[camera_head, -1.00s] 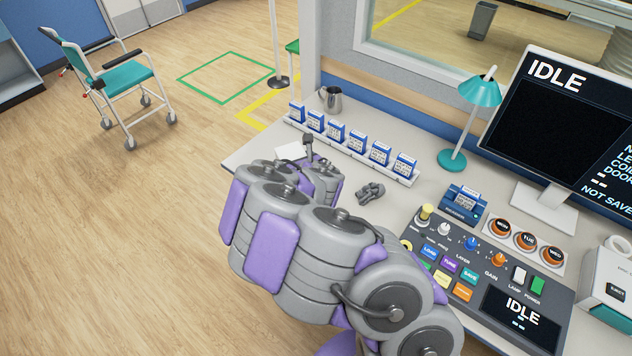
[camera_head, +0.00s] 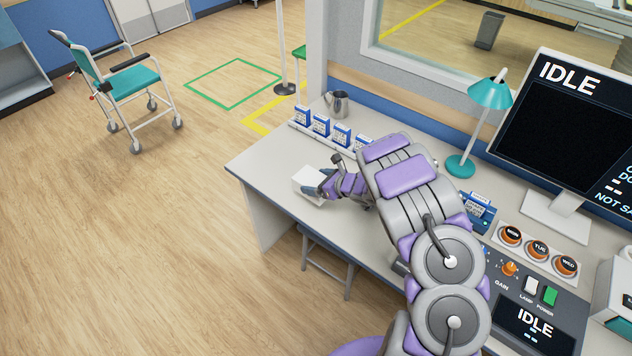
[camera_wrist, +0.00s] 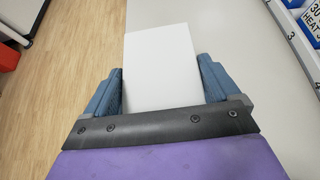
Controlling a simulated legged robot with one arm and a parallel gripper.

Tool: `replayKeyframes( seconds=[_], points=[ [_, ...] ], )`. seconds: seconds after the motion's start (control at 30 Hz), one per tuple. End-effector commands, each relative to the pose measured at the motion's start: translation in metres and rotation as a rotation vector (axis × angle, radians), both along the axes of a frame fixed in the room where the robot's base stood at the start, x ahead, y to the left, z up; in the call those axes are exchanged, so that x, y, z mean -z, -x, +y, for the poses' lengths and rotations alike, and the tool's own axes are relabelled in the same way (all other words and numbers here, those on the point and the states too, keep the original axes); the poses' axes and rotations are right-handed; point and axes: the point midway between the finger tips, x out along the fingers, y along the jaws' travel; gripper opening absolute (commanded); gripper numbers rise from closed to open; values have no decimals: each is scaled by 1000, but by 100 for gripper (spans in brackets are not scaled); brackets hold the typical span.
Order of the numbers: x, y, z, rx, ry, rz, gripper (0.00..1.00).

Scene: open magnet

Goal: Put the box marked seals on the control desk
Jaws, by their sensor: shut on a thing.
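A plain white box (camera_head: 309,184) is at the left end of the control desk (camera_head: 262,165). My gripper (camera_head: 326,186) is shut on it from the right. In the wrist view the white box (camera_wrist: 162,65) sits between the two blue-grey fingers of my gripper (camera_wrist: 160,88). No marking shows on its visible faces, so I cannot read whether it says seals. The box is over the desk top; I cannot tell whether it touches the surface.
A rack of blue-and-white cartons (camera_head: 321,125) runs along the desk's back, partly behind my arm. A metal jug (camera_head: 338,103), teal lamp (camera_head: 487,95), monitor (camera_head: 545,115) and control panel (camera_head: 535,315) stand there too. The desk's front left is clear. A wheeled chair (camera_head: 135,85) is away left.

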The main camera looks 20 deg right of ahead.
Motion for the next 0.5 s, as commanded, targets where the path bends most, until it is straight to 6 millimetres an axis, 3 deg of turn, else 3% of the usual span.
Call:
replayKeyframes(
  seconds=[0.5],
  points=[
    [8,-85,25,-7,-5,-5,52]
  ],
)
